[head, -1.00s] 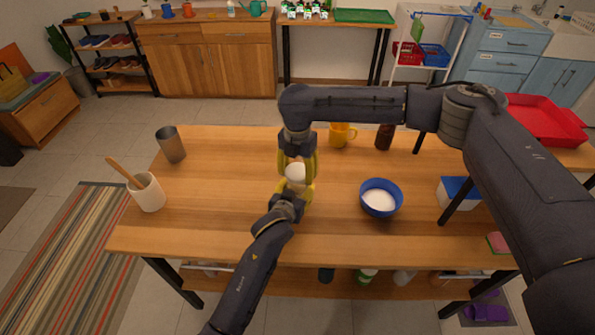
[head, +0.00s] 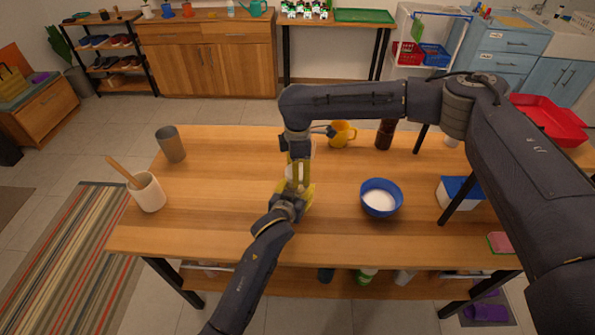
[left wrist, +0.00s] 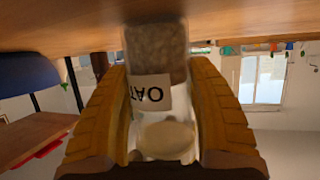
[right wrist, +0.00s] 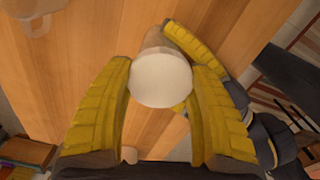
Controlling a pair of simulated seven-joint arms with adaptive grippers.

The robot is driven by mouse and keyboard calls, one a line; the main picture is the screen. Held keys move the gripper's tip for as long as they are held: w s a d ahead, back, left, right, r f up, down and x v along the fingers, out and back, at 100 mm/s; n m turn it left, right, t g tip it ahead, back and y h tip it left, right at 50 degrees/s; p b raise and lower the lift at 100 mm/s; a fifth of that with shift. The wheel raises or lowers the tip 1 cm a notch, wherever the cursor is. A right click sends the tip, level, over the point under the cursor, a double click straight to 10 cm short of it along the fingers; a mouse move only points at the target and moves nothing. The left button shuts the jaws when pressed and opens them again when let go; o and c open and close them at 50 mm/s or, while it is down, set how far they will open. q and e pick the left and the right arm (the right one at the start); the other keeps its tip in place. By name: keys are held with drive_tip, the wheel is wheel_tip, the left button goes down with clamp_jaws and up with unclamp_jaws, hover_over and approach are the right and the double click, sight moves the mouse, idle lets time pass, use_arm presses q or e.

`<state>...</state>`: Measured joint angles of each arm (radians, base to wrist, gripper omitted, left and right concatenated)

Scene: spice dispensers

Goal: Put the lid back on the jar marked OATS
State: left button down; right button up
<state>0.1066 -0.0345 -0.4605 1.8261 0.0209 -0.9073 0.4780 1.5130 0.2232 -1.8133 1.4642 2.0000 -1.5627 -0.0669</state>
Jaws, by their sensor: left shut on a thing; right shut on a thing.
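My right gripper (head: 299,172) points down from above and is shut on the round white lid (right wrist: 160,80). The lid is directly over the jar's mouth and also shows as a cream disc in the left wrist view (left wrist: 168,140). I cannot tell whether it is seated. Fingers hide most of the jar in the head view.
A blue bowl (head: 380,197) with white contents stands right of the grippers. A grey cup (head: 171,145) and white crock (head: 148,193) with a wooden utensil stand left. The table between is clear.

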drive_tip(key=shift+m, duration=0.5)
drive_tip(key=o, duration=1.3)
drive_tip(key=shift+r, duration=2.25)
drive_tip(key=shift+o, duration=0.2)
